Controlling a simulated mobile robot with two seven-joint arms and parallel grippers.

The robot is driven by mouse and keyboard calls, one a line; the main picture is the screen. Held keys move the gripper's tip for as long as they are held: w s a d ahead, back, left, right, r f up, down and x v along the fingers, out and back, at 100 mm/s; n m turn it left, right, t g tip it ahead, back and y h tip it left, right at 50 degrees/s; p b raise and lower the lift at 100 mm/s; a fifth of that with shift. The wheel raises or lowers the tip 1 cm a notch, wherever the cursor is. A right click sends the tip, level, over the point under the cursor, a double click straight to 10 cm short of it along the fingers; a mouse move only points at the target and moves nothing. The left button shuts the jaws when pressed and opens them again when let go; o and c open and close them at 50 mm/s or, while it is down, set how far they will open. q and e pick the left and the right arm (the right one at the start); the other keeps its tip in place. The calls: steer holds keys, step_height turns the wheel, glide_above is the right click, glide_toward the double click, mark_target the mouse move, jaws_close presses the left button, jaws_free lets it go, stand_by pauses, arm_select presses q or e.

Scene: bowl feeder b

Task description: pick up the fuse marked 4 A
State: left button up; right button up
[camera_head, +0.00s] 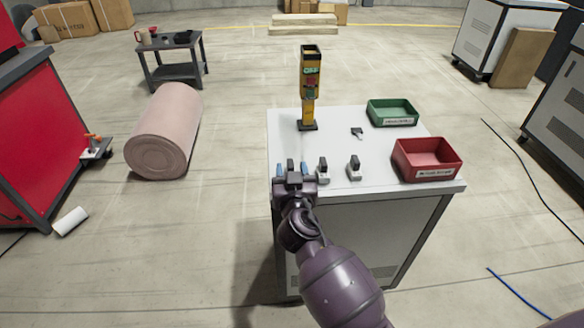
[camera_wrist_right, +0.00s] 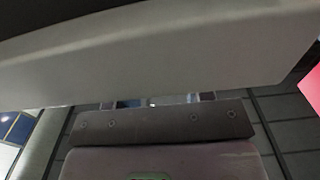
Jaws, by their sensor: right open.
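Small grey fuse-like pieces with dark tops stand along the near edge of the white cabinet top: one at the middle (camera_head: 322,171) and one to its right (camera_head: 354,169). A darker upright piece (camera_head: 290,165) shows between the blue-tipped fingers of my right gripper (camera_head: 292,170). The fingers are apart, one on each side of it in the picture; I cannot tell whether they touch it. No 4 A marking is readable on any piece. In the right wrist view a pale surface and a dark grey bar fill most of the picture, and no fuse is clear. My left gripper is out of view.
On the white cabinet (camera_head: 285,130) stand a yellow tester-like post (camera_head: 309,85), a green bin (camera_head: 391,112), a red bin (camera_head: 427,160) and a small dark piece (camera_head: 356,131). A pink roll (camera_head: 168,130) lies on the floor to the left.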

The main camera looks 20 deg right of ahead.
steer(key=shift+s+a, duration=0.1)
steer(key=shift+c, duration=0.3)
jaws_close()
steer(key=shift+r, duration=0.15)
